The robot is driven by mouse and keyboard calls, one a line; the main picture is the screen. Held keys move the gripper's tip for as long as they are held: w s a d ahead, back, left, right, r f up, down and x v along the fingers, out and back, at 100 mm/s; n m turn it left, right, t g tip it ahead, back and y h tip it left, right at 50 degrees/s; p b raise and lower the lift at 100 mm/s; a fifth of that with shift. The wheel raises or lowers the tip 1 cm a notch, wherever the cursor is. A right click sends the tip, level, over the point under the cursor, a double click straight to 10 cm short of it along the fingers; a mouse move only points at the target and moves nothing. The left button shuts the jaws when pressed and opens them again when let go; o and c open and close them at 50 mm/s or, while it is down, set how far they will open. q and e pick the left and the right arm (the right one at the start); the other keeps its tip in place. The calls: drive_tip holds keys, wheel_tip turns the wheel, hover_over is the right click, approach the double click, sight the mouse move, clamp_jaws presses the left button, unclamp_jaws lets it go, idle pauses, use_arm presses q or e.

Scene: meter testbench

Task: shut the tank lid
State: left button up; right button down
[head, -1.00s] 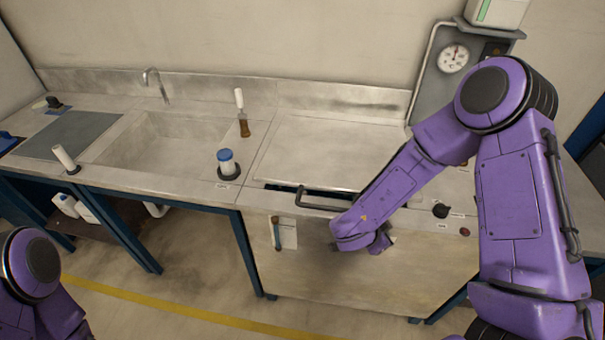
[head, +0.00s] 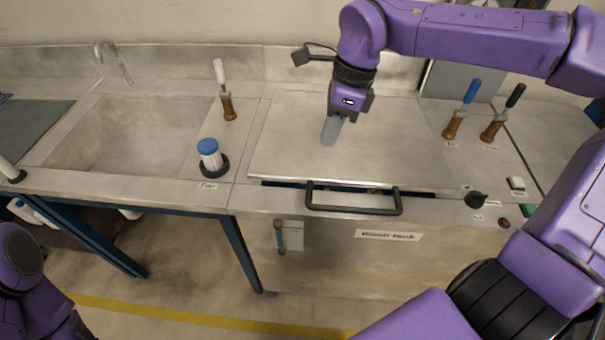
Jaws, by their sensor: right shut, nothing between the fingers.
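The tank lid (head: 285,150) is a flat metal panel on the tank, lying almost level. A dark gap shows under its front edge, with a dark bar handle (head: 353,210) in front of it. My right gripper (head: 330,132) is shut and empty, pointing down at the middle of the lid. Its tips look at or just above the surface; I cannot tell whether they touch.
A sink (head: 150,135) lies left of the tank. A blue-capped container (head: 210,158) and a white-tipped tool with a brown base (head: 226,100) stand between them. Blue-handled (head: 460,110) and black-handled (head: 503,112) tools stand right of the lid, near a black knob (head: 476,200).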

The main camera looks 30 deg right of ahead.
sight(309, 192)
drive_tip(key=x, duration=0.4)
drive_tip(key=p+x, duration=0.1)
drive_tip(key=x, duration=0.3)
drive_tip(key=s+p+x, duration=0.1)
drive_tip(key=x, duration=0.3)
drive_tip(key=shift+a+f, duration=0.15)
drive_tip(key=shift+s+a+f, duration=0.1)
drive_tip(key=shift+s+f, duration=0.1)
drive_tip(key=shift+f, duration=0.15)
use_arm(q)
drive_tip(key=shift+s+r, duration=0.25)
drive_tip(key=shift+r, duration=0.35)
drive_tip(key=shift+s+r, duration=0.2)
drive_tip(key=shift+r, duration=0.35)
use_arm(e)
drive_tip(key=shift+w+f, duration=0.1)
drive_tip(key=shift+w, duration=0.1)
